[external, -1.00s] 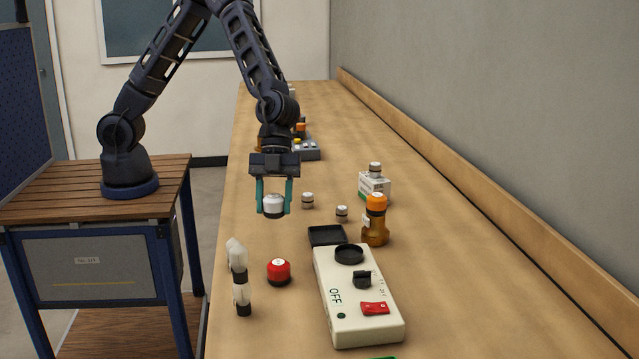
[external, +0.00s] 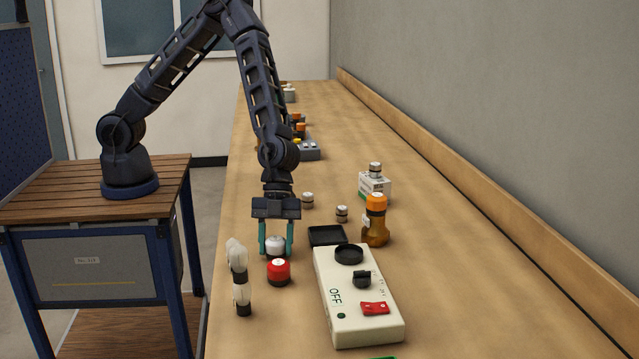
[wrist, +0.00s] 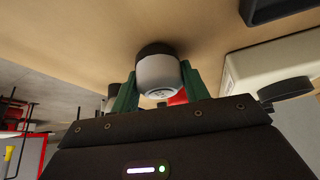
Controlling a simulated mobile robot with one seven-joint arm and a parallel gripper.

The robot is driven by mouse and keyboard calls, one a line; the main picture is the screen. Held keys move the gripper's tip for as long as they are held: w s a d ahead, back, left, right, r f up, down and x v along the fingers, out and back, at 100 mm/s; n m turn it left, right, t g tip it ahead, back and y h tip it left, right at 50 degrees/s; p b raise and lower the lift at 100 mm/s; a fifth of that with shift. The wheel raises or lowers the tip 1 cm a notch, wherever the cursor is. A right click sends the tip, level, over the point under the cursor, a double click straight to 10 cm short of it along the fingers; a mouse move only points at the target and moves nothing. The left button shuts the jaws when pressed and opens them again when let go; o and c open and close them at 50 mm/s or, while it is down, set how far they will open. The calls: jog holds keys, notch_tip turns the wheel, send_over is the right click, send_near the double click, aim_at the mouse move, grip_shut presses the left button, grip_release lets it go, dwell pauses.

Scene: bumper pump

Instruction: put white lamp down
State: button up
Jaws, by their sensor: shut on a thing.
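The white lamp (external: 274,244), a white cap on a dark base, is between the two green fingers of my gripper (external: 276,246). My gripper is shut on it and points down. In the wrist view the lamp (wrist: 158,73) shows its white end toward me and its dark base toward the table; I cannot tell whether it touches the wood. In the external view a red lamp (external: 278,272) stands just in front of it and hides its lower part. Some red (wrist: 179,97) also shows behind a finger in the wrist view.
The table's right side (external: 470,270) is clear.

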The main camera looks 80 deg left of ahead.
jog(key=o, duration=1)
jog(key=shift+f, duration=0.1)
jog(key=v, duration=1.2)
jog(key=s+a+r+n+t+y, duration=0.1)
jog(key=s+a+r+n+y, duration=0.3)
jog(key=a, duration=0.6)
jog(key=a+r+n+t+h, duration=0.1)
jog(key=a+r+n+t, duration=0.15)
jog(key=a+r, duration=0.5)
jog(key=s+a+r+n+t+y, duration=0.1)
jog(key=s+a+r+n+y, duration=0.2)
jog(key=a, duration=0.8)
jog(key=s+a+r+n, duration=0.4)
jog(key=s+a+n, duration=0.1)
jog(key=s+a, duration=0.4)
jog(key=s+a+r+n+t, duration=0.1)
jog(key=s+a+r+n, duration=0.3)
jog(key=s+a+n, duration=0.2)
jog(key=s+a, duration=0.2)
jog(key=a, duration=0.1)
jog(key=shift+s+a, duration=0.2)
jog(key=shift+s, duration=0.15)
